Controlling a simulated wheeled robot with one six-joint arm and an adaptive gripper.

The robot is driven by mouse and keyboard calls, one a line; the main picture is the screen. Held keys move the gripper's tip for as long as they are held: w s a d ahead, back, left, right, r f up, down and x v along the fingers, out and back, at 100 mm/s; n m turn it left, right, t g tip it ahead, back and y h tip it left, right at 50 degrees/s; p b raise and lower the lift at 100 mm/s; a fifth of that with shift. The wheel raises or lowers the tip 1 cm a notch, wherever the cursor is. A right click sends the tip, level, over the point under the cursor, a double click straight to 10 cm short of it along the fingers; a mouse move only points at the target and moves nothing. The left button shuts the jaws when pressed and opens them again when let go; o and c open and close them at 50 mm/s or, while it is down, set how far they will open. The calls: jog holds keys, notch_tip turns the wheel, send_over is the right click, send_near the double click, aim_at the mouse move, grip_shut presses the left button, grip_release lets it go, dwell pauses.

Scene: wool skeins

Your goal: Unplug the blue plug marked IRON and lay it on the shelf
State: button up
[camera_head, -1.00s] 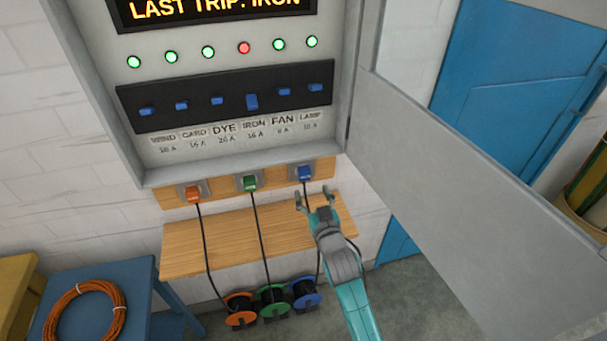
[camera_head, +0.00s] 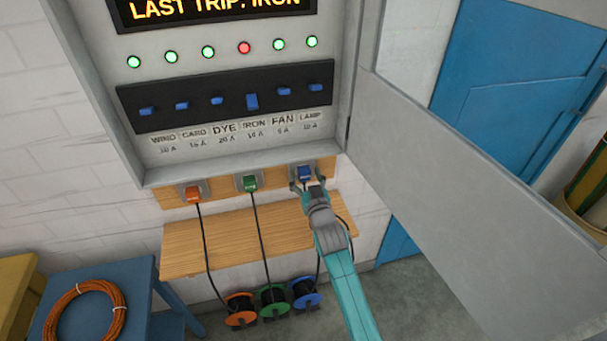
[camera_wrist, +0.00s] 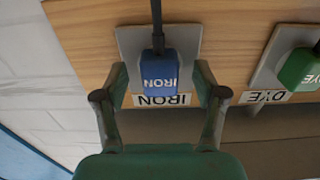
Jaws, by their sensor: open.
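The blue plug (camera_head: 304,173) sits in its socket at the right end of the wooden strip. In the wrist view the blue plug (camera_wrist: 159,74) reads IRON upside down, with a matching IRON label beside it and a black cord from its far end. My gripper (camera_head: 308,183) is open at the plug. In the wrist view its two fingers (camera_wrist: 160,82) stand on either side of the plug, with small gaps visible. The wooden shelf (camera_head: 215,240) is below the sockets, and its top is clear apart from cords passing in front.
The orange plug (camera_head: 193,194) and green plug (camera_head: 250,183) are seated to the left. Cords hang to reels below the shelf. The grey cabinet door (camera_head: 470,170) stands open at right. A blue table (camera_head: 105,270) with an orange coil stands at lower left.

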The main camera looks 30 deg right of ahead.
aim_at(305, 177)
jog(key=shift+c, duration=0.3)
dwell(0.5)
grip_shut()
jog(key=shift+v, duration=2.95)
